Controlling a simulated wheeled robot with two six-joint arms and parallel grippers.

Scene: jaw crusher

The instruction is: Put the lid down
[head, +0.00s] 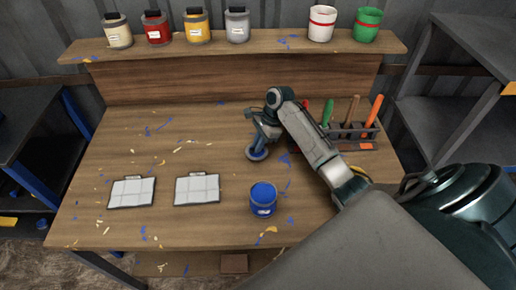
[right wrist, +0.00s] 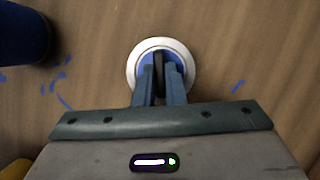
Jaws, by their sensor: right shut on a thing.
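The lid (right wrist: 134,70) is a round disc with a pale rim and a blue inner face, and a dark upright grip at its middle. In the head view the lid (head: 256,153) shows as a small grey and blue disc at or just above the tabletop; I cannot tell if it touches. My right gripper (head: 262,136) is shut on the lid, and its fingers also show in the right wrist view (right wrist: 160,75). An open blue paint can (head: 263,200) stands upright on the table, nearer the front than the lid. My left gripper is not in view.
A tool rack (head: 350,133) with several handles stands right of my right gripper. Two white gridded panels (head: 197,189) lie on the table's left half. Several cans (head: 196,28) stand on the back shelf (head: 270,42). Paint flecks dot the wooden table (head: 110,225); its left back is clear.

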